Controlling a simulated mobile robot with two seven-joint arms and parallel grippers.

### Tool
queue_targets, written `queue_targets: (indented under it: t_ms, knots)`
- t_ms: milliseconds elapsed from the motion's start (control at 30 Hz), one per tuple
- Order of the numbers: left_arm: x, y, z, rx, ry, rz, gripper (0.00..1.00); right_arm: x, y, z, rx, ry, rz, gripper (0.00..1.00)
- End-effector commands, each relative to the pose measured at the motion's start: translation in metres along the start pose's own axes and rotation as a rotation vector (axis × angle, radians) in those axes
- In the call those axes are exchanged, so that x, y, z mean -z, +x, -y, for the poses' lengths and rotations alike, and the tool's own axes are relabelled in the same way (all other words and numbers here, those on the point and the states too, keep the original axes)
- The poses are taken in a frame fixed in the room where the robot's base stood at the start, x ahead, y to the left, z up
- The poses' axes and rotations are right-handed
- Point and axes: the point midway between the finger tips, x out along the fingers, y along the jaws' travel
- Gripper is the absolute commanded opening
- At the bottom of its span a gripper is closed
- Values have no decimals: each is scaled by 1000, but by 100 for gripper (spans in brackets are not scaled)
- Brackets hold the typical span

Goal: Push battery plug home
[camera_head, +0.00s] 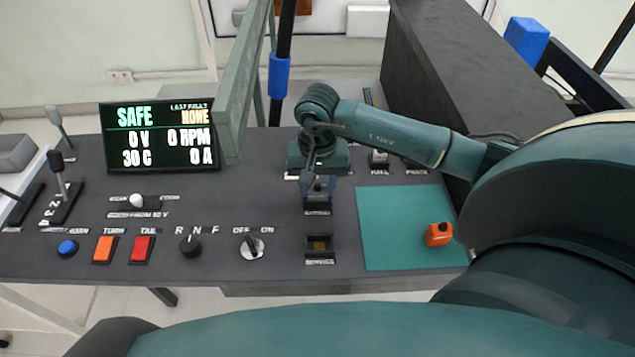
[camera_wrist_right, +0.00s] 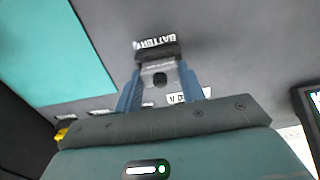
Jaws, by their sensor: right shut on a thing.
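My right gripper (camera_head: 318,186) points down at the console, at the upper of two dark sockets in the middle. In the right wrist view its two blue fingers (camera_wrist_right: 160,92) are shut on the sides of a grey battery plug (camera_wrist_right: 158,72). The plug's far end meets a dark socket (camera_wrist_right: 158,52) beside the BATTERY label. I cannot tell how deep the plug sits. In the head view the gripper mostly hides the plug. My left gripper is not in view.
A second dark socket (camera_head: 319,245) lies nearer on the console (camera_head: 280,200). An orange piece (camera_head: 438,234) rests on a teal mat (camera_head: 390,225) at right. The rotary OFF/ON switch (camera_head: 251,246) is left of the sockets. The display (camera_head: 160,136) reads SAFE, 0 V.

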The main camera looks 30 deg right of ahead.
Motion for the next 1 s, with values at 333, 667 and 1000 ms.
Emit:
queue_targets:
  t_ms: [333, 667, 1000]
  knots:
    - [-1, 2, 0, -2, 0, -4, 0, 0, 3, 0, 0, 0, 0, 55]
    - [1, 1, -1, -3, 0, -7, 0, 0, 2, 0, 0, 0, 0, 61]
    - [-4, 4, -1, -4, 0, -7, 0, 2, -48, 0, 2, -2, -7, 61]
